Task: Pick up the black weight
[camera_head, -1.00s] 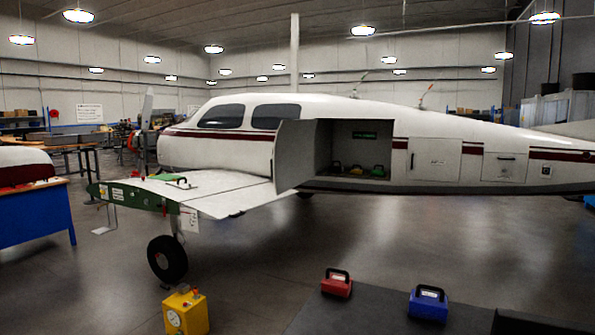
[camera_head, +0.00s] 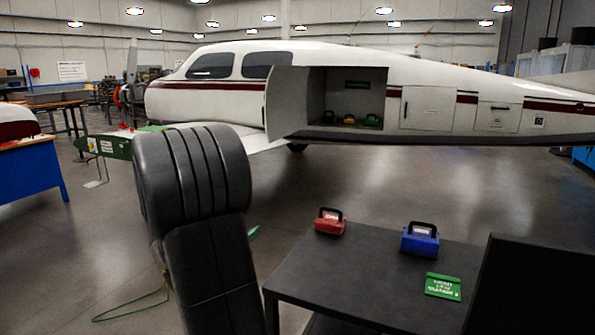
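The black weight (camera_head: 328,118) looks small and dark in the open side compartment (camera_head: 316,92) of the white plane. My dark arm stands large in the left foreground and hides part of the wing. My gripper is not in view.
The compartment's door (camera_head: 286,103) is swung open. Open floor (camera_head: 470,185) lies between table and plane.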

